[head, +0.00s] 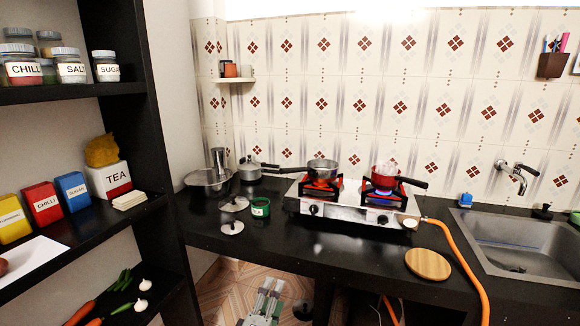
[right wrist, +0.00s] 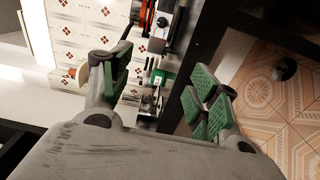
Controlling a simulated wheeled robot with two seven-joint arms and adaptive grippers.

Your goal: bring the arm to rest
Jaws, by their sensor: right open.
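My right gripper (head: 268,288) shows at the bottom middle of the head view, in front of the counter's front edge, with the tiled floor behind it. In the right wrist view my right gripper (right wrist: 160,90) has its green-padded fingers spread wide apart, with nothing between them. The counter edge and floor show beyond the fingers. My left gripper is not in view.
The black counter (head: 340,236) holds a two-burner stove (head: 345,208) with a pan (head: 322,170) and a red pot (head: 384,176). An orange hose (head: 463,262) hangs over the front edge. Shelves with jars stand left; a sink (head: 520,240) lies right.

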